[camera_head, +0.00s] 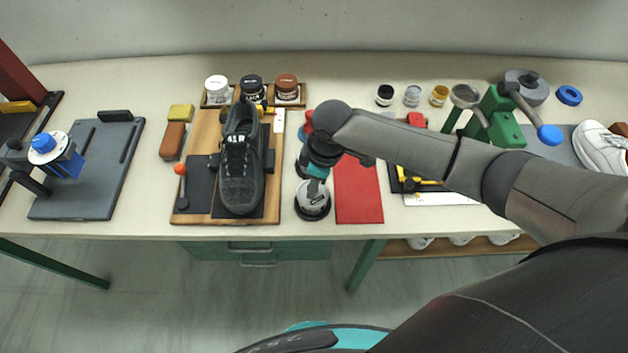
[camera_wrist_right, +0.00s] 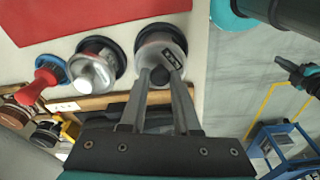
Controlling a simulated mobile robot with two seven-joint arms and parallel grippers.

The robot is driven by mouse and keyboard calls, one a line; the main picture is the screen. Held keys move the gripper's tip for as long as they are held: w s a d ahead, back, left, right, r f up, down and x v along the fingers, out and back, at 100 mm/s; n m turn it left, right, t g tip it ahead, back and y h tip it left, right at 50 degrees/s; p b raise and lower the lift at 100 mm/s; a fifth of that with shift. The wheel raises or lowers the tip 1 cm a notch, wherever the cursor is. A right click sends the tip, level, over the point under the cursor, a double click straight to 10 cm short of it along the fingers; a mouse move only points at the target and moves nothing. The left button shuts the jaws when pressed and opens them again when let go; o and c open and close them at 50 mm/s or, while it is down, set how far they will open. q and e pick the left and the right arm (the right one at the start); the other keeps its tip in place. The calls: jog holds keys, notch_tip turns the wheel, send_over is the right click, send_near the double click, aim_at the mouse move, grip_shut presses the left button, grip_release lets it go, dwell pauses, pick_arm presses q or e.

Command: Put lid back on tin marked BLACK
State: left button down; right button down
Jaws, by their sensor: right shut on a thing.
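My right gripper (camera_head: 316,180) reaches down over a round tin (camera_head: 312,208) with a dark rim at the bench's front edge. In the right wrist view the gripper (camera_wrist_right: 160,76) is shut on the dark knob of a silver lid (camera_wrist_right: 153,48). The lid bears a small black label, too small to read surely. It lies over the tin's dark rim (camera_wrist_right: 139,38); I cannot tell whether it is seated or just above. A dark and teal part at the wrist view's right edge looks like my left gripper (camera_wrist_right: 300,75); its jaws are unclear.
A second silver-lidded tin (camera_wrist_right: 95,72) and a red-handled tool (camera_wrist_right: 42,84) stand close beside. A red mat (camera_head: 358,190) lies right of the tin. A black shoe (camera_head: 240,165) on a wooden board (camera_head: 205,130) stands left. Jars (camera_head: 252,87) stand behind.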

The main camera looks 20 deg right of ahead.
jog(key=shift+p, duration=0.7)
dwell(1.0)
jog(key=shift+f, duration=0.15)
dwell(1.0)
jog(key=shift+p, duration=0.55)
dwell(0.4)
jog(key=shift+c, duration=0.4)
grip_release()
